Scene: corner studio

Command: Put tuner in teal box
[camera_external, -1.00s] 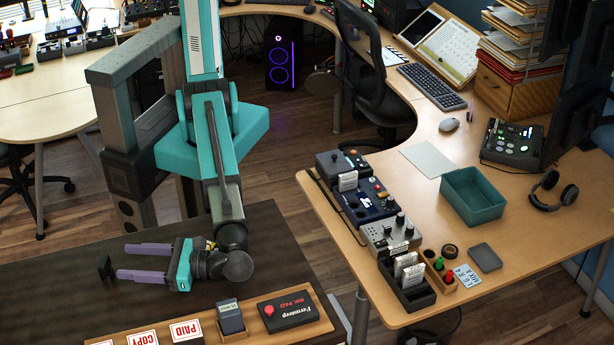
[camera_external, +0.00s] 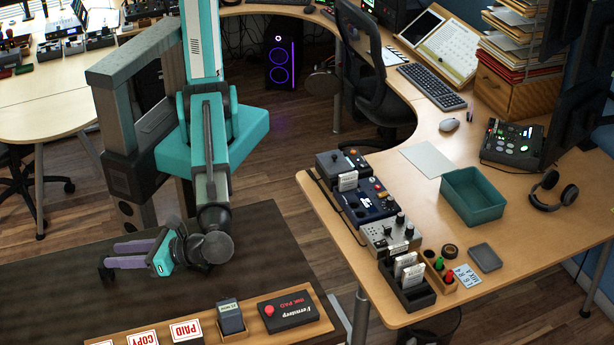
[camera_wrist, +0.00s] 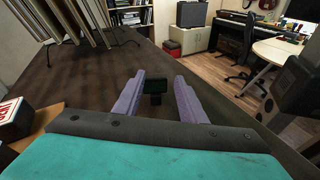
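A small dark object (camera_external: 105,273), likely the tuner, stands on the dark table at the left, right by my fingertips. In the wrist view it shows as a dark block (camera_wrist: 155,87) on a short stem, in the gap between the tips. My gripper (camera_external: 114,255) has purple fingers and reaches left, low over the table. The fingers are apart, with a visible gap beside the block; they do not look closed on it. The teal box (camera_external: 445,196) stands open on the wooden desk at the right, and looks empty.
A wooden tray (camera_external: 256,333) with stamps, a small dark box and an ink pad lies along the table's front edge. Pedals (camera_external: 367,204) and small holders line the desk's left edge. Headphones (camera_external: 553,191) lie right of the box. A floor gap separates table and desk.

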